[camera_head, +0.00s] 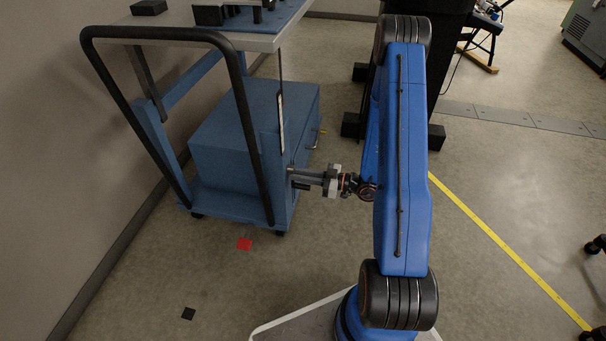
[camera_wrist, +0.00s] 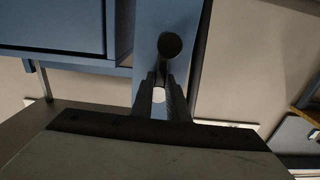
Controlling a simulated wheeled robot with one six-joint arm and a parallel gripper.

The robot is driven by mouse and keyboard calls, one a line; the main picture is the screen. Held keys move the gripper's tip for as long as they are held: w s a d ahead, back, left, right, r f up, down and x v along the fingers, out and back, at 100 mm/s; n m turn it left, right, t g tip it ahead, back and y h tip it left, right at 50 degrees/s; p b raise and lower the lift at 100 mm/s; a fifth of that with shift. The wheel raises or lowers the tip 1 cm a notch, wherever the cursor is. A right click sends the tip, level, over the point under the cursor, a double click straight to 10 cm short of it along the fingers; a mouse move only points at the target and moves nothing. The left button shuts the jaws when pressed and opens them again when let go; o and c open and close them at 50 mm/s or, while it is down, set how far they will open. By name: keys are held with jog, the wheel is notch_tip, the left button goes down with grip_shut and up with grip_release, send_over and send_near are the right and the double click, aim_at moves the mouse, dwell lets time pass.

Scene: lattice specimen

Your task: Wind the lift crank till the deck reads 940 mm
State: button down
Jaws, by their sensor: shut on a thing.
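The blue lift cart (camera_head: 240,125) stands against the wall at left, with its grey deck (camera_head: 262,42) at the top of the picture. A pale scale strip (camera_head: 281,125) runs up its near post; its reading is too small to make out. The crank (camera_head: 301,186) sticks out from the cart's right side, its dark handle low beside my gripper. My gripper (camera_head: 312,179) reaches it from the right, level, and is shut on the crank. In the wrist view my two fingers (camera_wrist: 159,100) close around a pale round end, below a dark round piece (camera_wrist: 170,45).
A black push bar (camera_head: 240,90) arches over the cart's near side. A yellow line (camera_head: 510,250) crosses the floor at right. Open floor lies between the cart and my base.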

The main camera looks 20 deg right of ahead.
jog(key=shift+a+r, duration=0.15)
jog(key=shift+r, duration=0.15)
jog(key=c, duration=1.6)
grip_release()
jog(key=shift+a, duration=0.1)
jog(key=shift+f, duration=0.1)
